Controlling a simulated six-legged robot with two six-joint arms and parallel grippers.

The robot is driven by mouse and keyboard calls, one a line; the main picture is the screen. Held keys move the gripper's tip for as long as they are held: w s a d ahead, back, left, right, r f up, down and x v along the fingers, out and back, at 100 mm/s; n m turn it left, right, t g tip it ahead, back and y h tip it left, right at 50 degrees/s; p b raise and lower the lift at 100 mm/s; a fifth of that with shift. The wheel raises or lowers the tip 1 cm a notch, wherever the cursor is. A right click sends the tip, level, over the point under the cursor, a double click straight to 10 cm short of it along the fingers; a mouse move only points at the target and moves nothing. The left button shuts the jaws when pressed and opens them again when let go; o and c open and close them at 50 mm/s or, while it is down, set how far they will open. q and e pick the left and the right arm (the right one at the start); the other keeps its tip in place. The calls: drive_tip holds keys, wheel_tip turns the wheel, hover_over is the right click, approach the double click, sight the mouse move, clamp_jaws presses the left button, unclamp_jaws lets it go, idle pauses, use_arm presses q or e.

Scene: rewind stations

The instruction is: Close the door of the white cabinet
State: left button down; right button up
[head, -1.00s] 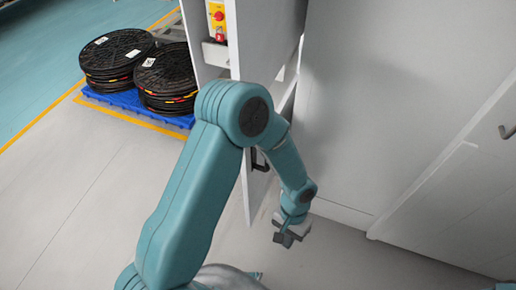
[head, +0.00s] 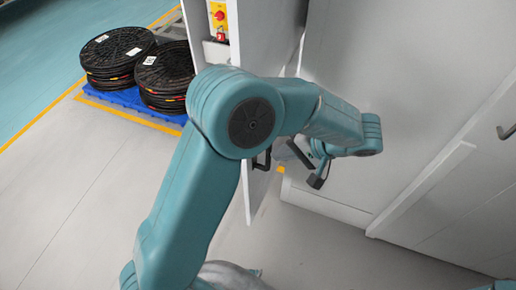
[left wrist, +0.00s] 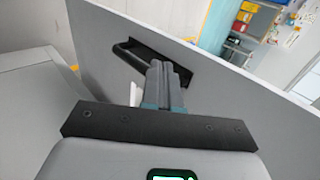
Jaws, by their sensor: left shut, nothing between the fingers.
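The white cabinet's door (head: 257,192) stands open, seen nearly edge-on beside my left arm in the head view. Its black handle (head: 261,161) shows just below my arm. In the left wrist view the door (left wrist: 235,84) crosses the picture at a slant, with the dark handle (left wrist: 127,53) on its near face. My left gripper (head: 284,150) is shut and empty, pointing left toward the door. In the left wrist view its fingers (left wrist: 165,80) overlap the handle; I cannot tell whether they touch it. My right gripper is not in view.
Black reels (head: 118,52) lie stacked on a blue pallet (head: 128,98) at the back left. A red and yellow switch (head: 218,14) sits beyond the door. Grey cabinet fronts (head: 400,70) stand at right. The floor (head: 70,180) at left is clear.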

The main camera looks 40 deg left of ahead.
use_arm(q)
drive_tip(key=s+a+f+p, duration=0.1)
drive_tip(key=a+f, duration=0.1)
drive_tip(key=a, duration=0.4)
drive_tip(key=shift+s+f, duration=0.2)
drive_tip(key=shift+s+a, duration=0.1)
drive_tip(key=shift+a, duration=0.1)
